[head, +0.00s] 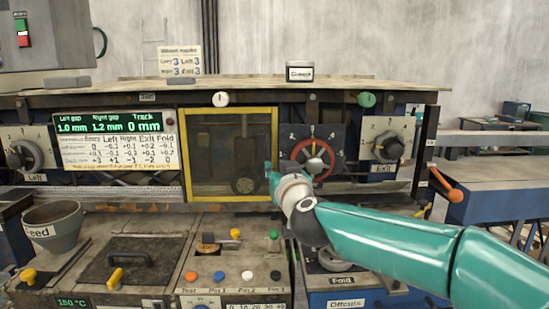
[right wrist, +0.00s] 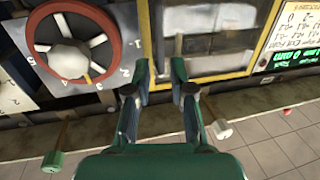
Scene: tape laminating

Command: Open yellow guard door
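The yellow guard door (head: 232,199) is a yellow frame around a dark see-through panel in the middle of the machine front. It looks closed, flush with the front. It also shows in the right wrist view (right wrist: 262,45), where its panel is seen beyond the fingers. My right gripper (head: 270,172) is in front of the door's right edge in the head view. In the right wrist view its two fingers (right wrist: 160,72) are apart, with nothing clearly held between them. Whether they touch the door, I cannot tell. My left gripper is not in view.
A red-ringed dial (head: 320,150) is just right of the door, close to my right gripper. Knobs labelled Left (head: 25,155) and Exit (head: 387,147) flank the front. Several coloured buttons (head: 219,277) sit below. An orange handle (head: 446,186) sticks out at right.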

